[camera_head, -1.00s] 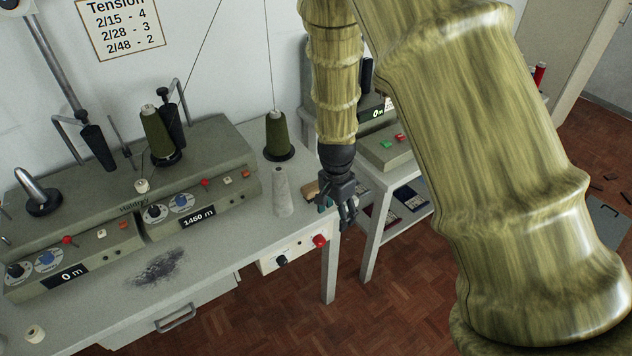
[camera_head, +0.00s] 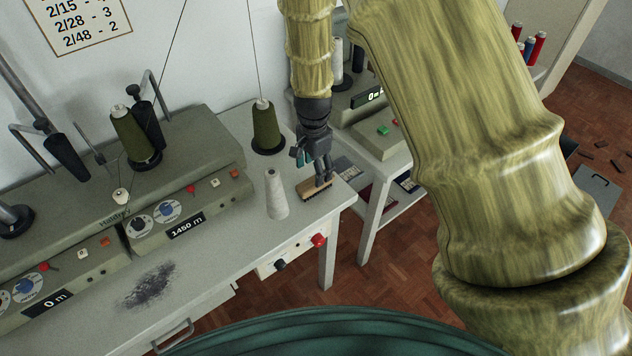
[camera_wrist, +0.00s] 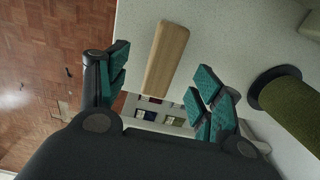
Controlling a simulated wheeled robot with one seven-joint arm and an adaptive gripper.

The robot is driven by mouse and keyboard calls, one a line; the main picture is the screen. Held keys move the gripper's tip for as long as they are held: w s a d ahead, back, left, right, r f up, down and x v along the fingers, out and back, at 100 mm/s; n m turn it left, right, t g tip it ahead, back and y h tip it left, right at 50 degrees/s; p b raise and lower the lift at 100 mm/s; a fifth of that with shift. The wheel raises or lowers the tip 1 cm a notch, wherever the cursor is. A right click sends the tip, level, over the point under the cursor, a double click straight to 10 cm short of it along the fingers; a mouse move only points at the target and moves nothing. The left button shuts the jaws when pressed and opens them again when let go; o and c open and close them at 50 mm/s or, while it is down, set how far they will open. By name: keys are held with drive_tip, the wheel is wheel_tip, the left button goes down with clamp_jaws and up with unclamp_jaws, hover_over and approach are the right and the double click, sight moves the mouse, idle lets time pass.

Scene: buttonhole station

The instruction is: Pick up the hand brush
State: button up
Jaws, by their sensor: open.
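The hand brush (camera_head: 313,190) lies on the right end of the grey table, with a wooden back and dark bristles along its side. In the wrist view the wooden brush back (camera_wrist: 166,58) lies on the pale table top, ahead of and between my fingers. My gripper (camera_head: 312,170) is just above and behind the brush in the head view, pointing down. The fingers partly cover the brush in the head view.
A white cone (camera_head: 276,195) stands left of the brush. A green thread cone (camera_head: 265,128) stands behind it, and shows at right in the wrist view (camera_wrist: 290,108). The grey winding machine (camera_head: 180,150) fills the table's left. The table's right edge is close to the brush.

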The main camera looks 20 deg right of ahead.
drive_tip(key=shift+w+a+f, duration=0.1)
drive_tip(key=shift+w+f, duration=0.15)
drive_tip(key=shift+f, duration=0.65)
drive_tip(key=shift+s+f, duration=0.15)
drive_tip(key=shift+f, duration=0.1)
drive_tip(key=f, duration=0.1)
drive_tip(key=f+p, duration=0.1)
drive_tip(key=d+f+p, duration=0.1)
drive_tip(key=shift+w, duration=0.35)
drive_tip(key=shift+f, duration=1)
drive_tip(key=c, duration=1.1)
